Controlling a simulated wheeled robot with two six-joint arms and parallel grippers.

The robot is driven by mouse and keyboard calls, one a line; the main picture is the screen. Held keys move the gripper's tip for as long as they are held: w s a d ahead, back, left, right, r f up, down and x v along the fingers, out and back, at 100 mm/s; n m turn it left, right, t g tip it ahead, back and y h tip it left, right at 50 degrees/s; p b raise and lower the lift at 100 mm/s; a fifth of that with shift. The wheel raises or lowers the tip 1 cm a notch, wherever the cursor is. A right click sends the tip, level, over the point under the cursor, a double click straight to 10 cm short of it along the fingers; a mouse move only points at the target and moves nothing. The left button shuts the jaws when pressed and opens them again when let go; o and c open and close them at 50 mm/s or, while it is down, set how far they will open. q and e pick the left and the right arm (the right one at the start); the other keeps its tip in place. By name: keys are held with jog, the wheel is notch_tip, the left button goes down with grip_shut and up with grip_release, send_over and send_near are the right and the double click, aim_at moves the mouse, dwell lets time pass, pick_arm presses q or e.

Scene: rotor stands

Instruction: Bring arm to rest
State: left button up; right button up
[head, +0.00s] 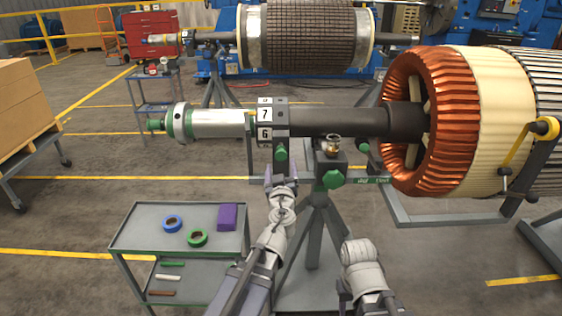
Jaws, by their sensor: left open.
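My left gripper (281,175) is in the middle of the head view, pointing away from me, with its two fingers spread apart. Nothing shows between the fingers. Its tips are just below a green knob (282,154) under the clamp block (273,124) marked 7 and 6; I cannot tell whether they touch it. The block sits around the rotor shaft (345,121). My right arm (362,267) shows at the bottom, right of centre, as a pale rounded link. I see no fingers of the right gripper.
A tripod stand (317,225) with a green knob stands right beside my left gripper. A grey cart (140,228) with tape rolls (173,223) and a purple box (227,217) is at lower left. The copper-wound stator (455,110) fills the right.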

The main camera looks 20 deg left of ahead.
pick_arm(q)
jog(key=shift+s+d, duration=0.15)
jog(key=shift+s, duration=0.35)
jog(key=s+d+f+m+g+y+p, duration=0.1)
jog(key=s+d+f+m+g+p, duration=0.1)
jog(key=s+f+g+p, duration=0.55)
jog(key=s+d+f+m+g+h+p, duration=0.1)
jog(key=s+d+m+g, duration=0.3)
jog(key=s, duration=0.5)
jog(key=s+d+f+m+g+h+p, duration=0.1)
jog(key=s+d+f+m+g+h, duration=0.2)
jog(key=s+d+g, duration=0.3)
jog(key=s+d+m, duration=0.1)
jog(key=s, duration=0.1)
jog(key=shift+s+d+f+h, duration=0.25)
jog(key=shift+s+d+h, duration=0.15)
